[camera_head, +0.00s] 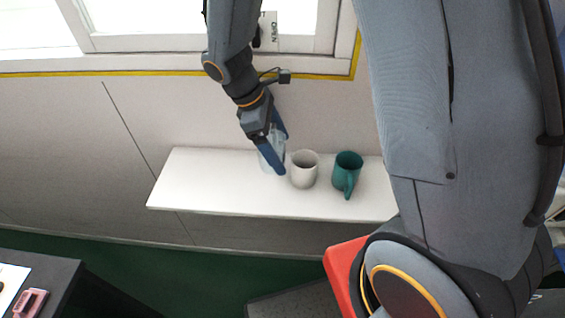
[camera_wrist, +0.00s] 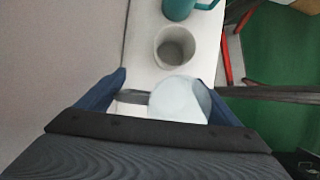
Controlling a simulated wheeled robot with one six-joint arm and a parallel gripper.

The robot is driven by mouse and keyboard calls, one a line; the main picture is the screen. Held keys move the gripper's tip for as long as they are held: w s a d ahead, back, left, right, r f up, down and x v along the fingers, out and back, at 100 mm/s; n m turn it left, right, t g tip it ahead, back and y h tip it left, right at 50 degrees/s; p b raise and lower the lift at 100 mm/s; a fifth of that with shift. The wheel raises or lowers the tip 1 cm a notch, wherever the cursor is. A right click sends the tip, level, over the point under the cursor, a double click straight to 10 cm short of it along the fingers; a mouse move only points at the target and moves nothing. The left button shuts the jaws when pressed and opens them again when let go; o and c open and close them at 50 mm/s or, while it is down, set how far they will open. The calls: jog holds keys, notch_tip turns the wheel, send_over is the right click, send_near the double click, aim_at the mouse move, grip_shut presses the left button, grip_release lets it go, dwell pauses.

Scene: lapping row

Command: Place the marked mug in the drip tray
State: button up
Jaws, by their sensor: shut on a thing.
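In the wrist view the pale mug (camera_wrist: 180,100) sits between the blue fingers, nearer the right one. I cannot tell whether it touches the shelf. A light grey mug (camera_head: 304,170) stands upright just right of it, and a teal mug (camera_head: 347,172) with its handle towards the front stands further right. No mark shows clearly on any mug. I cannot make out a drip tray in either view.
A window with a yellow-edged frame (camera_head: 180,72) is above the shelf. A dark table (camera_head: 60,275) with a pink object (camera_head: 31,302) is at the lower left. The shelf's left end is bare. My own arm covers the right side.

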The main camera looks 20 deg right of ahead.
jog(key=shift+f+p, duration=0.5)
jog(key=shift+f, duration=2.4)
jog(key=shift+f, duration=0.2)
jog(key=o, duration=0.9)
jog(key=shift+o, duration=0.2)
jog(key=shift+r, duration=0.1)
